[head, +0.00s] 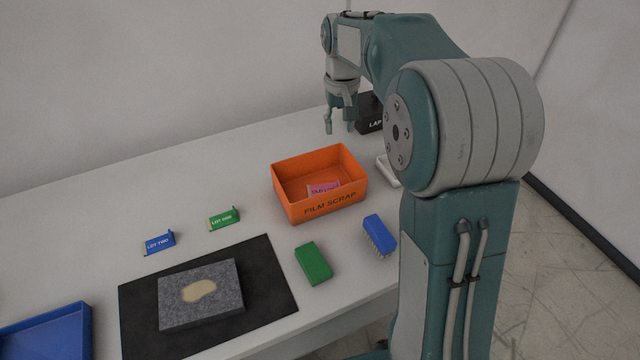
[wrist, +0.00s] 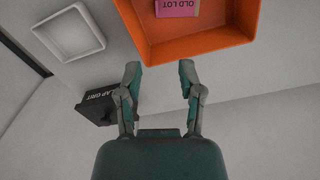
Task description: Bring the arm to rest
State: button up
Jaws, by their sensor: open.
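My arm reaches out over the white table, bent at the elbow. My gripper (head: 341,127) hangs pointing down beyond the orange bin, near the black box at the table's back. In the wrist view my gripper (wrist: 160,75) shows two fingers spread apart with nothing between them. The orange bin (head: 322,207) is marked FILM SCRAP and holds a pink block (head: 324,189). In the wrist view the pink block (wrist: 177,8) reads OLD LOT, and the orange bin (wrist: 190,46) lies beyond the fingertips.
A black box (head: 368,113) marked LAP stands beside my gripper. A white dish (head: 387,170) is partly hidden by my arm. A granite slab (head: 220,308) lies on a black mat (head: 273,277). Green block (head: 313,263), blue brush (head: 379,236), two tags and a blue tray (head: 45,335) are nearer.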

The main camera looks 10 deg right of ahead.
notch_tip(320, 180, up, 2)
jog(key=shift+r, duration=0.1)
dwell(0.4)
jog(key=s+a+r+t, duration=0.1)
jog(key=s+r, duration=0.2)
jog(key=s, duration=0.4)
jog(key=s+a+r+t, duration=0.1)
jog(key=s+r+t, duration=0.1)
jog(key=s, duration=0.5)
jog(key=s+a+f+t, duration=0.1)
jog(key=s+f, duration=0.3)
jog(key=s, duration=1)
jog(key=shift+n+t, duration=0.4)
jog(key=shift+t, duration=0.4)
jog(key=shift+a, duration=0.1)
